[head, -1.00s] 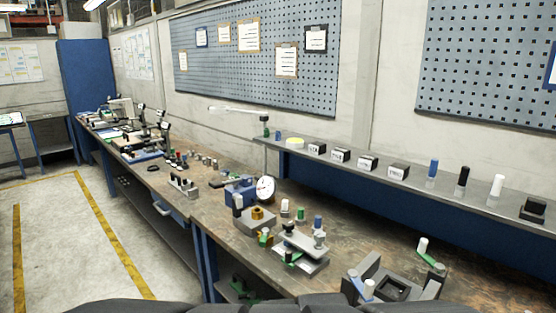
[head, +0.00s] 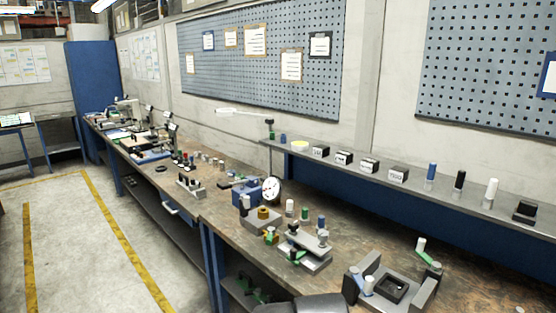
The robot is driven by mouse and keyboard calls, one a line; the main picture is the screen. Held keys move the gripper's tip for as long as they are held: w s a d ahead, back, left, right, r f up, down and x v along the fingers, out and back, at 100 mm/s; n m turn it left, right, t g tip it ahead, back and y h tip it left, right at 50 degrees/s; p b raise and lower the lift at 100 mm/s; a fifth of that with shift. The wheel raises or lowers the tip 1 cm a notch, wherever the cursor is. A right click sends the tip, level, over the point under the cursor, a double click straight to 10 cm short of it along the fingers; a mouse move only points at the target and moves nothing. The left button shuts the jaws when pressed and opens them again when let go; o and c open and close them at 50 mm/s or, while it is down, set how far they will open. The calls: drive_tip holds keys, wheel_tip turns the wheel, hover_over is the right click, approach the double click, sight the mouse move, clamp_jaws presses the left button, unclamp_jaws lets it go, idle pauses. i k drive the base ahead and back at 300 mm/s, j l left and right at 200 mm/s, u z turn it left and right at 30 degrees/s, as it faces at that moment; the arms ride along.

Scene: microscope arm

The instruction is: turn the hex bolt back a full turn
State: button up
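A small brass-coloured piece (head: 263,212), which looks like the hex bolt, stands on a grey block (head: 262,222) on the workbench. It is too small to make out its faces or its turn angle. A dark rounded part of my own body shows at the bottom edge, well in front of the block. My gripper's fingers are not in view.
Behind the block stand a blue vise (head: 248,190) and a round dial gauge (head: 272,190). A grey clamp fixture (head: 305,252) and a larger fixture with a square recess (head: 390,288) are nearer. A shelf (head: 410,182) runs along the wall.

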sight(322, 235)
drive_tip(key=u, duration=0.15)
drive_tip(key=i+l, duration=0.25)
drive_tip(key=i, duration=0.2)
drive_tip(key=i+l, duration=0.25)
drive_tip(key=i, duration=0.2)
